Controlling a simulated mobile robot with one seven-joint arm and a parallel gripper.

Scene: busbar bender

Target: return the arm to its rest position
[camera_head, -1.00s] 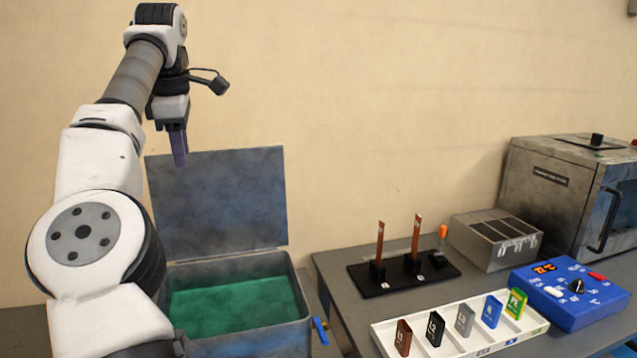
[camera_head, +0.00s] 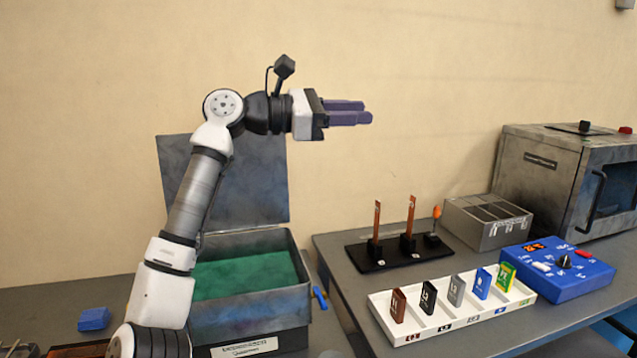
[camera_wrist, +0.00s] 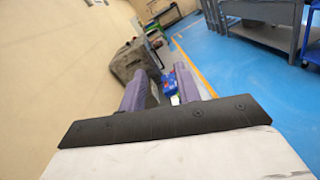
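My arm (camera_head: 195,200) is raised in front of the open grey bin, with its forearm bent to the right. My gripper (camera_head: 366,111) points right in the head view, high in the air before the beige wall. Its two purple fingers are parallel and apart. In the wrist view my gripper (camera_wrist: 163,80) shows a gap between the fingers with nothing held in it.
The bin (camera_head: 255,309) with green contents has its lid (camera_head: 262,170) up behind my arm. On the right table are two copper bars (camera_head: 410,218) on a black stand (camera_head: 375,262), a white tray (camera_head: 440,333) of coloured tags, a blue control box (camera_head: 560,285) and an oven (camera_head: 540,185).

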